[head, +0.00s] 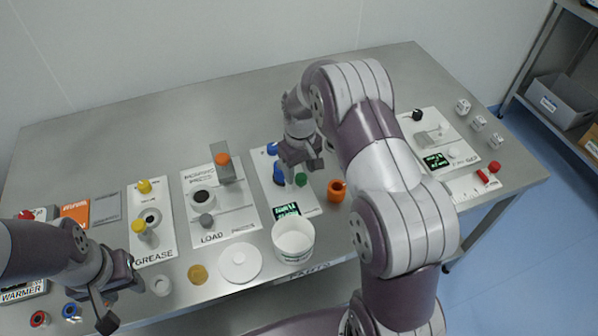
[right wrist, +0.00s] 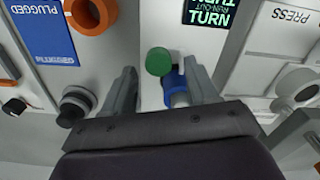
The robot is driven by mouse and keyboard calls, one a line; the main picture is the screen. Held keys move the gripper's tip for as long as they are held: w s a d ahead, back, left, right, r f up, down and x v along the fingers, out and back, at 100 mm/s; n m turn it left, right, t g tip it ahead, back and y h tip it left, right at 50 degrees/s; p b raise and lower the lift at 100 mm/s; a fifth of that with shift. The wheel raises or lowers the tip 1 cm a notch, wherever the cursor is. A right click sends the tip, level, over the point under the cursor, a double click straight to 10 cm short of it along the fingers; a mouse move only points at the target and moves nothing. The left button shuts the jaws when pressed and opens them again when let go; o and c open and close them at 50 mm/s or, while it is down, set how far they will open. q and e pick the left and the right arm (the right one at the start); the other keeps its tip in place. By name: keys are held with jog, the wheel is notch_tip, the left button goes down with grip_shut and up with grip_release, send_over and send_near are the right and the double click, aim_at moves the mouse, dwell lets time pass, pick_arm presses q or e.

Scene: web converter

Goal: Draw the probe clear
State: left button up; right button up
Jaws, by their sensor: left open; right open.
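I cannot tell for certain which part is the probe. A green round knob (head: 301,179) stands on the white panel with the "TURN" display (head: 286,210), beside a blue upright part (head: 279,173). In the right wrist view the green knob (right wrist: 158,61) and a blue and grey part (right wrist: 175,86) lie between the finger lines. My right gripper (head: 303,163) is open over this panel, its fingers (right wrist: 160,74) apart with nothing clasped; contact is unclear. My left gripper (head: 108,318) is open and empty at the table's front left.
An orange cup (head: 337,190) stands just right of the panel. A white tub (head: 293,240) and a white lid (head: 240,263) sit in front. The LOAD panel (head: 233,225) and GREASE panel (head: 152,253) are to the left. My right arm covers part of the table.

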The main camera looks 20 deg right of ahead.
jog(key=shift+s+d+f, duration=0.15)
jog(key=shift+s+f, duration=0.1)
jog(key=shift+f, duration=0.6)
jog(key=shift+w, duration=0.15)
grip_shut()
jog(key=shift+s+p, duration=0.55)
jog(key=shift+s, duration=0.6)
jog(key=shift+f, duration=0.1)
grip_release()
jog(key=shift+s, duration=0.1)
